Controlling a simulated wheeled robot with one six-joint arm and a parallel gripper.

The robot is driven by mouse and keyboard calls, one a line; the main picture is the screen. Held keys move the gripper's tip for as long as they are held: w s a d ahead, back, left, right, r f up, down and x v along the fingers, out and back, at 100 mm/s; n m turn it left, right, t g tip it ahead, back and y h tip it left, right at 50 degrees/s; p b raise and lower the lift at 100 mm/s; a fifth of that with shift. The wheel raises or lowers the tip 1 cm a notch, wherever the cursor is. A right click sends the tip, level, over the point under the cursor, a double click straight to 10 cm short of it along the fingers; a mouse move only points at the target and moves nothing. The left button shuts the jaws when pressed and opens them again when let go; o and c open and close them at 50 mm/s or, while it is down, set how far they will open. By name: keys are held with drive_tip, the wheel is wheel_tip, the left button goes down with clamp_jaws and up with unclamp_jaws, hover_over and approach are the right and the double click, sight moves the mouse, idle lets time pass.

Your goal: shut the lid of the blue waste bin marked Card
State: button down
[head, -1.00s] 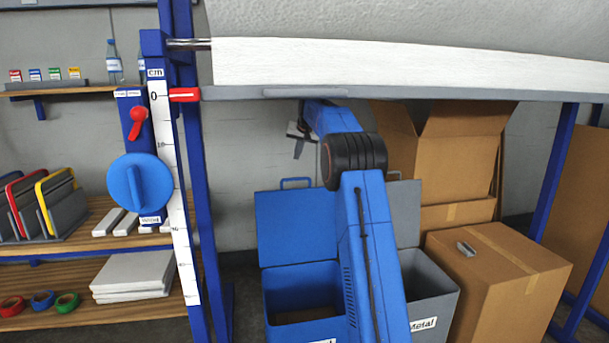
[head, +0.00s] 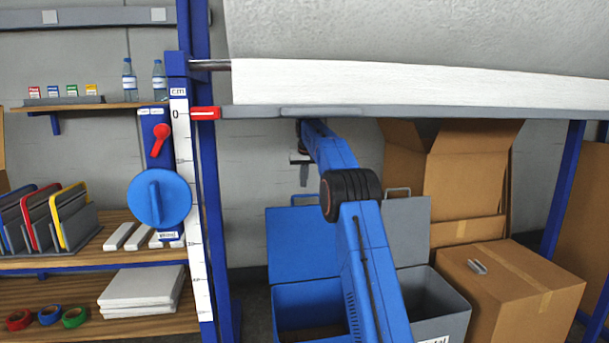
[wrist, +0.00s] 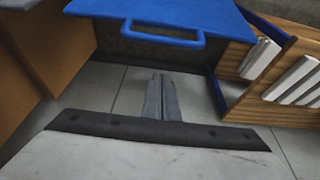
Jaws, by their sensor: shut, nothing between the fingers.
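The blue bin (head: 305,312) stands below my arm in the head view. Its blue lid (head: 300,245) is raised upright behind the opening. My arm covers the bin's right side, and no label on its front is in view. In the wrist view the lid (wrist: 225,14) crosses the top, with its blue handle (wrist: 165,40) sticking out from the edge. My gripper (wrist: 161,78) is shut and empty, its fingertips just short of the handle in the picture. In the head view my gripper (head: 304,178) hangs above the lid's top edge.
A grey bin (head: 437,305) with a raised grey lid (head: 409,230) stands right of the blue one. Cardboard boxes (head: 505,295) fill the right side. A wooden shelf (head: 90,250) is left. A blue post (head: 209,200) and a wide white roll (head: 420,85) stand nearer.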

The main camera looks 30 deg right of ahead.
drive_tip(key=shift+s+a+f, duration=0.25)
drive_tip(key=shift+s+f, duration=0.45)
drive_tip(key=shift+s, duration=0.05)
drive_tip(key=shift+s+a+f, duration=0.2)
drive_tip(key=shift+s+f, duration=0.5)
